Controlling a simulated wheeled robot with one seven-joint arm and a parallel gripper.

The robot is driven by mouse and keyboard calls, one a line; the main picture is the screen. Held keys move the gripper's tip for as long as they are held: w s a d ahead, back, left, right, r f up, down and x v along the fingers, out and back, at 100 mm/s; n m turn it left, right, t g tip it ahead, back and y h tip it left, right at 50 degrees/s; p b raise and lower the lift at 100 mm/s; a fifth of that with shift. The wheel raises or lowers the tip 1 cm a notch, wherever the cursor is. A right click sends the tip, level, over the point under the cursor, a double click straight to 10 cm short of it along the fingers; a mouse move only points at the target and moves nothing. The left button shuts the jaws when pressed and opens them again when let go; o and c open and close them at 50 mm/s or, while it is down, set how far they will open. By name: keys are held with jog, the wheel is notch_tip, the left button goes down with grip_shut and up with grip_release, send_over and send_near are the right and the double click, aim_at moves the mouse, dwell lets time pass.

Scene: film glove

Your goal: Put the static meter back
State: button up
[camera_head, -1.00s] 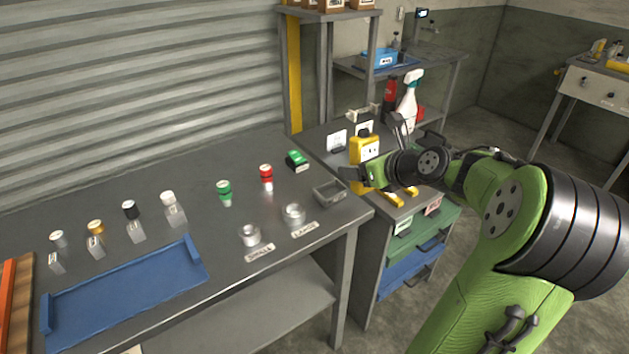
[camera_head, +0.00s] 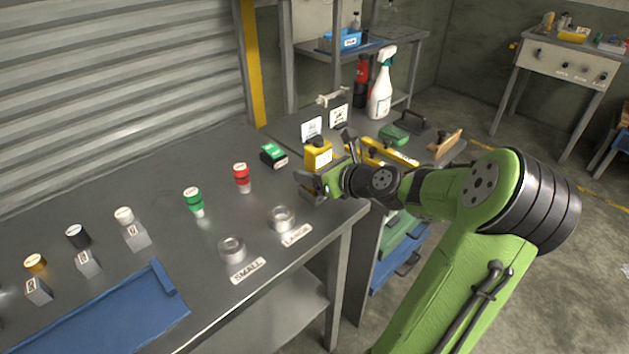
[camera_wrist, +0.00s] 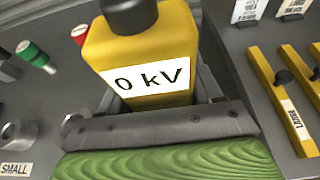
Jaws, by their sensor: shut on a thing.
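The static meter is a yellow block (camera_head: 318,154) with a black knob on top and a white label. In the wrist view the meter (camera_wrist: 143,45) reads "0 kV" and looks upright with a slight tilt. My gripper (camera_head: 322,181) is shut on its lower part, near the right corner of the dark bench. The jaws also show in the wrist view (camera_wrist: 160,105); they hide the meter's base.
The cabinet top right holds yellow bars (camera_head: 388,153), label cards (camera_head: 311,129) and a spray bottle (camera_head: 382,95).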

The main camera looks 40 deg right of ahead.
jog(key=o, duration=1.2)
jog(key=shift+c, duration=0.2)
